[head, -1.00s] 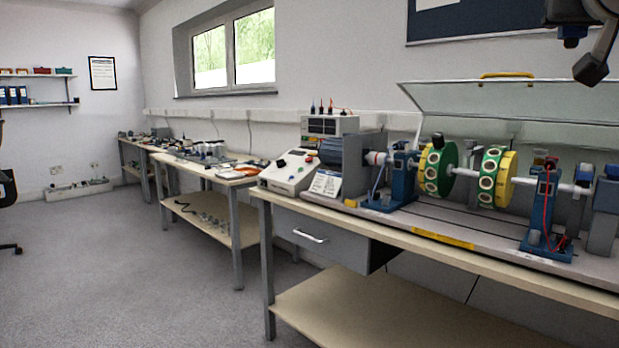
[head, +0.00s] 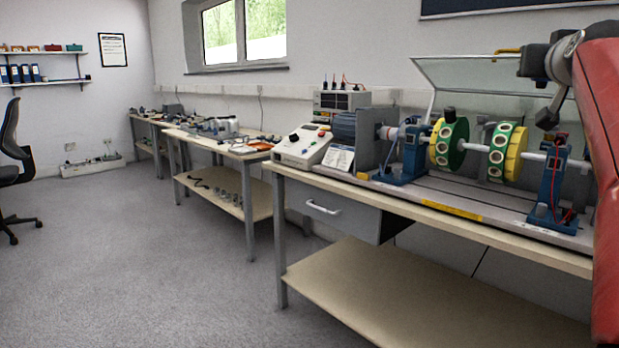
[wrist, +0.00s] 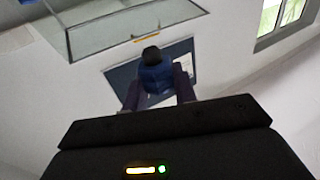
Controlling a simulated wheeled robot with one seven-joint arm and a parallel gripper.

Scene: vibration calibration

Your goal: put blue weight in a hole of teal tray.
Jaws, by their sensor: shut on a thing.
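In the wrist view, the blue weight (wrist: 154,80), with a black knob on top, sits between the two dark fingers of my gripper (wrist: 158,90). My gripper is shut on it and holds it up in the air, with the wall behind. The weight's lower part is hidden by the gripper body.
A long bench (head: 440,214) at the right carries a rotor rig with green and yellow discs (head: 449,143) under a raised clear cover (head: 490,76). A second bench (head: 222,150) with small apparatus stands farther back. Grey floor (head: 130,260) at the left is open.

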